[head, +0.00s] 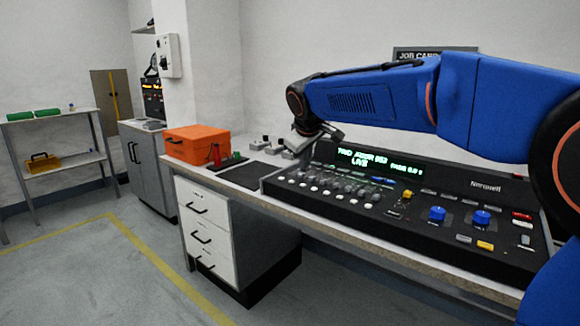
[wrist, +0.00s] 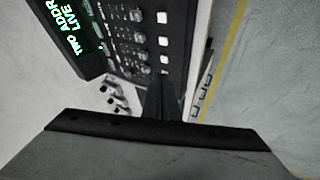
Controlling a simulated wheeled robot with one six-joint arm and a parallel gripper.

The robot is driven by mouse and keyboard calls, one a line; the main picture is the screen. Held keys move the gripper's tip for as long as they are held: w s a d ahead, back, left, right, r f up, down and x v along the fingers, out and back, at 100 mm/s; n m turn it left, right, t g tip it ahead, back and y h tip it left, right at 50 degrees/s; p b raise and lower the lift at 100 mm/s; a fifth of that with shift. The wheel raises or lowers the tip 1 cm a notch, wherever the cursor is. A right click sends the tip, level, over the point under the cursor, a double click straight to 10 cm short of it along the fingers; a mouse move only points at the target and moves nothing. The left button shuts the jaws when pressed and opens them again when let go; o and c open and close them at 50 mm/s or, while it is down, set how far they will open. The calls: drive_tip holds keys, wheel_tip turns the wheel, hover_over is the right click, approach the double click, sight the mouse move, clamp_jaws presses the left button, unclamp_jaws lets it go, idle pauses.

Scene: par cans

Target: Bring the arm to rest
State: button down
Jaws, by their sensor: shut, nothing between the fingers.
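My blue arm reaches in from the right of the head view, over the lighting console (head: 400,207). My gripper (head: 308,146) is at its far left end, above the console's back left part, partly hidden by the wrist. In the wrist view the shut, empty fingers (wrist: 165,97) point over the console. Its row of knobs and lit white buttons is beside them. The console's green display (head: 375,160) reads in part "LIVE". I see no contact between the gripper and the console, but the gap is hard to judge.
The bench (head: 335,240) also holds an orange case (head: 197,144), a dark mat (head: 240,175) with a red item by it, and several small grey fittings (head: 265,144). White drawers (head: 205,210) stand underneath. The floor (head: 80,275) at left is clear.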

drive_tip(key=s+d+f+m+g, duration=0.1)
drive_tip(key=s+d+f+m, duration=0.15)
drive_tip(key=s+d, duration=0.75)
drive_tip(key=s+d+f+m, duration=0.2)
drive_tip(key=s+d+f, duration=0.1)
drive_tip(key=s+d, duration=0.65)
drive_tip(key=s+d+f+m, duration=0.1)
drive_tip(key=s+f, duration=0.3)
drive_tip(key=s, duration=0.4)
drive_tip(key=s+d+f+m+g, duration=0.1)
drive_tip(key=s+d+f+m, duration=0.1)
drive_tip(key=s+f, duration=0.3)
drive_tip(key=s+d+f+m, duration=0.1)
drive_tip(key=s+f, duration=0.4)
drive_tip(key=s, duration=0.5)
drive_tip(key=shift+s+d+f+g, duration=0.25)
drive_tip(key=shift+s+d+g, duration=0.1)
drive_tip(key=shift+d, duration=0.15)
